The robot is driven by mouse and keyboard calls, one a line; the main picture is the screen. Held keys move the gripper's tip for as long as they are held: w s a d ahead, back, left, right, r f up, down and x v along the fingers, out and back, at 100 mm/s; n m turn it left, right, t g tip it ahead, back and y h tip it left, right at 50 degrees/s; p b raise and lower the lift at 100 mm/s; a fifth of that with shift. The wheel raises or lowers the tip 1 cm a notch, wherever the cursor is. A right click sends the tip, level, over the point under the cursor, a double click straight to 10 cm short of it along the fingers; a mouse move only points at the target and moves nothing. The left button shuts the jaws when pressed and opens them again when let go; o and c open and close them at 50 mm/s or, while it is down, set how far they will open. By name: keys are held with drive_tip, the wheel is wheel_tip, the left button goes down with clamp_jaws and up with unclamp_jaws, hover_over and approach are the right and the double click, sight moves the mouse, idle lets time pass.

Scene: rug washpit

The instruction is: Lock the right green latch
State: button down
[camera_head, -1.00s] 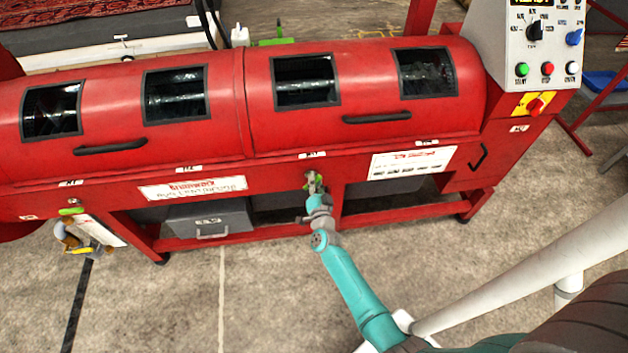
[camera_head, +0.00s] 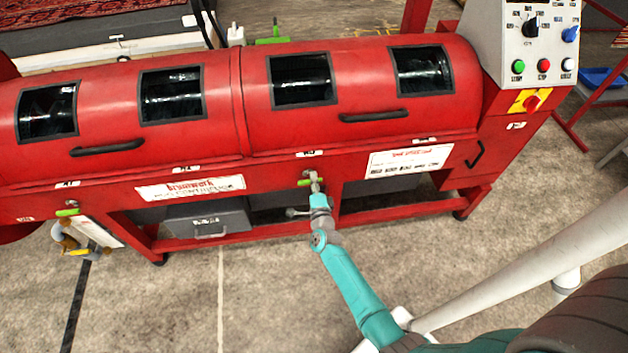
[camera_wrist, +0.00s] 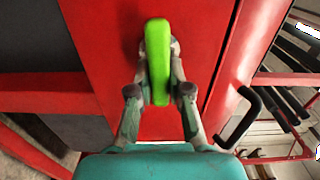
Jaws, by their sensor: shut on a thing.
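The right green latch (camera_head: 304,183) is on the red machine's front, below the seam of the right lid. In the head view its handle lies about level, pointing left. In the wrist view the green handle (camera_wrist: 158,62) stands between my two fingers. My gripper (camera_head: 315,184) is shut on this handle, with a finger on each side; it also shows in the wrist view (camera_wrist: 158,48). The fingertips partly cover the latch's mount. A left green latch (camera_head: 68,212) sits at the machine's far left with its handle about level.
The red machine (camera_head: 130,185) fills the width ahead. A black lid handle (camera_head: 374,116) is above right of my gripper. A grey drawer (camera_head: 208,217) sits below left. The control panel (camera_head: 535,45) stands at the right. The concrete floor (camera_head: 255,310) in front is clear.

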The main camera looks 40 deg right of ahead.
drive_tip(key=shift+a+f+m, duration=0.15)
drive_tip(key=shift+m, duration=0.15)
idle(0.4)
drive_tip(key=c, duration=1.1)
unclamp_jaws()
drive_tip(key=v, duration=1.2)
drive_tip(key=shift+s, duration=0.1)
